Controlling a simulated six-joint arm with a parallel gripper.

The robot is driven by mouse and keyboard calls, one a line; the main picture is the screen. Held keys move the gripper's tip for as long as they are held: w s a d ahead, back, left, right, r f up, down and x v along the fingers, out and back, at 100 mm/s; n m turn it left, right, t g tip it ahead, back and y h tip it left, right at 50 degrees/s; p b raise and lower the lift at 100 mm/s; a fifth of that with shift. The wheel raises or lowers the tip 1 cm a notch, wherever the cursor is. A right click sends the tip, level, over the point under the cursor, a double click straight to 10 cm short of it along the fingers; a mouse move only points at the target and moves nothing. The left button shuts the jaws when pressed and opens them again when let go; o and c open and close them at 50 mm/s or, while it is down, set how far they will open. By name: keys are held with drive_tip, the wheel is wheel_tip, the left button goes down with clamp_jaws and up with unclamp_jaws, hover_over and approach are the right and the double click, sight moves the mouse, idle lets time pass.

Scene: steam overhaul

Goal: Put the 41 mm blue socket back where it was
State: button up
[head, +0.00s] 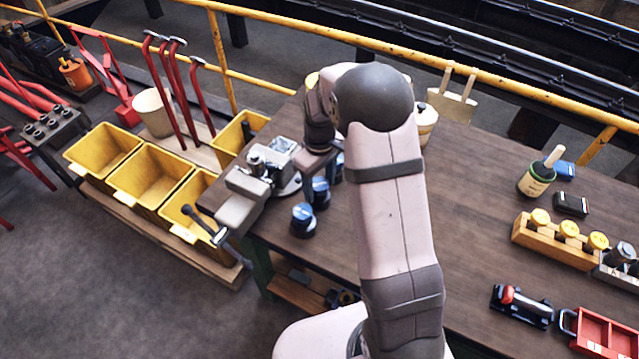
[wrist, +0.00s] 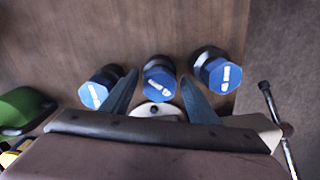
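Three blue-topped, dark-bodied sockets stand in a row on the workbench: a left one (wrist: 97,92), a middle one (wrist: 159,82) and a right one (wrist: 219,74) in the wrist view. Each has a white mark on top; I cannot read the sizes. In the head view, the front socket (head: 303,220) stands clear and another (head: 320,191) stands behind it; the third is partly hidden by my arm. My gripper (wrist: 159,77) is open, with its fingers spread either side of the middle socket in the wrist view. I see no firm contact with it.
A grey vise (head: 250,190) sits at the bench's left edge beside the sockets. Yellow bins (head: 150,178) stand left of the bench. A wooden block with yellow-topped pieces (head: 552,242) and a red tray (head: 603,335) lie right. The bench middle is mostly clear.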

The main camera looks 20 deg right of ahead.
wheel_tip(320, 180, up, 12)
drive_tip(key=b, duration=0.3)
drive_tip(key=s+a+f+m, duration=0.1)
drive_tip(key=s+f+m, duration=0.2)
drive_tip(key=s, duration=0.8)
drive_tip(key=s+a+f+m, duration=0.1)
drive_tip(key=s+f+m, duration=0.2)
drive_tip(key=s, duration=0.8)
drive_tip(key=shift+a+f, duration=0.15)
drive_tip(key=shift+f, duration=0.55)
